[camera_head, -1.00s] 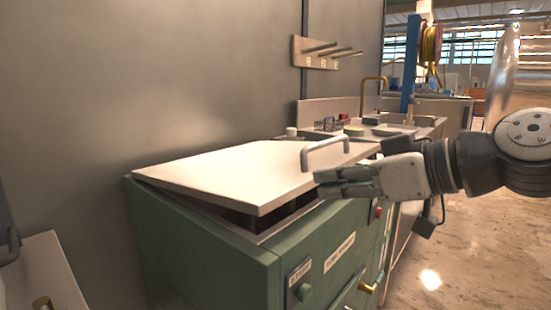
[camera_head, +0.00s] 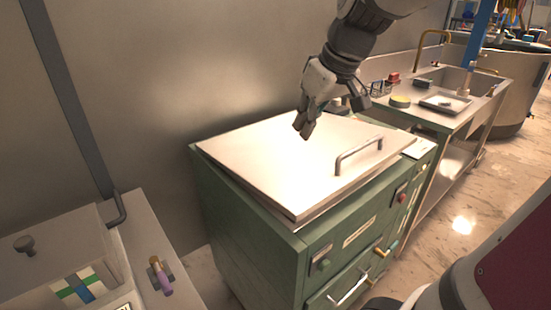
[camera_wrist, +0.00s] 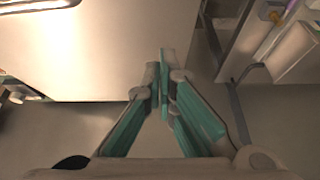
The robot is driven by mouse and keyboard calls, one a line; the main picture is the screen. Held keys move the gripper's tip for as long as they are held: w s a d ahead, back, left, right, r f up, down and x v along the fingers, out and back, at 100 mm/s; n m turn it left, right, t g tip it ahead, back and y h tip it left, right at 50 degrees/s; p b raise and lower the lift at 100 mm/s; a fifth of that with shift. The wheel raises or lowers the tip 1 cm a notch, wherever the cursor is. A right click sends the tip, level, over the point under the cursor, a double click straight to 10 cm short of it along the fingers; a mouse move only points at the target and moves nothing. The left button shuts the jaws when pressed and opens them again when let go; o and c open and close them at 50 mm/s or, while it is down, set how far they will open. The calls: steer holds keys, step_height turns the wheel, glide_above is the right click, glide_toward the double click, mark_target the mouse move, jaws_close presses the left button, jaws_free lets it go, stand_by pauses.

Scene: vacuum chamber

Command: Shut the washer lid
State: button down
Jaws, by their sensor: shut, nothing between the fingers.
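The washer is a green cabinet (camera_head: 250,240) with a broad white lid (camera_head: 260,160) on top. The lid lies low and almost flat over the cabinet, with a pale rim showing under its front edge; I cannot tell whether it is fully seated. Its grey bar handle (camera_head: 358,154) is near the front right edge, and part of it shows in the wrist view (camera_wrist: 40,6). My gripper (camera_head: 302,130) points down over the rear middle of the lid, behind the handle. Its fingers (camera_wrist: 164,62) are together and empty. Contact with the lid is unclear.
A grey wall (camera_head: 200,60) stands close behind the washer. A sink counter (camera_head: 455,100) with small items adjoins at the right. A pale unit (camera_head: 125,250) with a purple-handled part (camera_head: 160,276) stands at the lower left. Open floor (camera_head: 490,165) is at the right.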

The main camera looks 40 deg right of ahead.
mark_target(301, 208)
steer(key=s+a+g+p, duration=0.35)
steer(key=g+p, duration=0.25)
steer(key=p, duration=1)
steer(key=f, duration=0.4)
steer(key=f+p, duration=0.1)
steer(key=f, duration=0.4)
steer(key=s+f, duration=0.1)
steer(key=f, duration=0.3)
steer(key=shift+a+f, duration=0.3)
steer(key=shift+a, duration=0.05)
